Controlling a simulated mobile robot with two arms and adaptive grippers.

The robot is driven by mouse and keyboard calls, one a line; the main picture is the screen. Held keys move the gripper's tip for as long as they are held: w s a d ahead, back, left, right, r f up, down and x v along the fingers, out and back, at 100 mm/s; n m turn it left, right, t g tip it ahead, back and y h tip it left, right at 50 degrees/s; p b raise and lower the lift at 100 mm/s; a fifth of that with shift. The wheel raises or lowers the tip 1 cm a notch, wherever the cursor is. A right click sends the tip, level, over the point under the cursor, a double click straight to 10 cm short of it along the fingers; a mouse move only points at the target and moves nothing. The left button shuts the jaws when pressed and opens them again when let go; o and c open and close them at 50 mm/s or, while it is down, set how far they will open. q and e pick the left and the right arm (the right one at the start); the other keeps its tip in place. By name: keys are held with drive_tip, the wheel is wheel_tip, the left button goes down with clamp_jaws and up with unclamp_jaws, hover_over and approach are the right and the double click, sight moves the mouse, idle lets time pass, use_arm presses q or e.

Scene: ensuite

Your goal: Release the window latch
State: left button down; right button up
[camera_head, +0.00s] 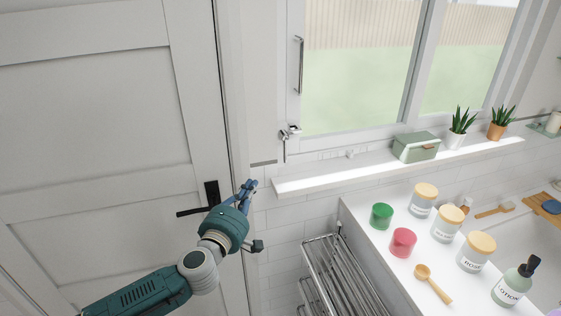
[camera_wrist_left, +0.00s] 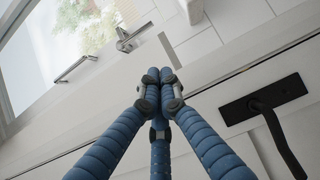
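The window latch (camera_head: 290,132) is a small silver lever fitting on the lower left of the white window frame (camera_head: 291,90). It also shows in the left wrist view (camera_wrist_left: 128,40), above and left of my fingertips. The window looks closed. My left gripper (camera_head: 251,185) is in front of the door's edge, below and left of the latch and apart from it. In the left wrist view, its blue fingers (camera_wrist_left: 158,76) come together at the tips, with nothing between them. My right gripper is in neither view.
A silver bar handle (camera_head: 299,65) is on the window frame above the latch. The white door's black handle (camera_head: 195,205) is close to my left gripper. The sill (camera_head: 310,183) holds a green box (camera_head: 415,147) and potted plants. A metal rack (camera_head: 340,275) and a counter with jars stand below.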

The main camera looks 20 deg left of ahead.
use_arm(q)
drive_tip(key=shift+w, duration=0.1)
drive_tip(key=w+p, duration=0.1)
drive_tip(key=w, duration=0.9)
drive_tip(key=shift+w+d, duration=0.1)
drive_tip(key=shift+w, duration=0.1)
drive_tip(key=shift+w+d, duration=0.75)
drive_tip(key=shift+d, duration=0.15)
drive_tip(key=shift+w+d+p, duration=0.3)
drive_tip(key=shift+w+d, duration=0.05)
drive_tip(key=shift+d, duration=0.1)
drive_tip(key=shift+f, duration=0.1)
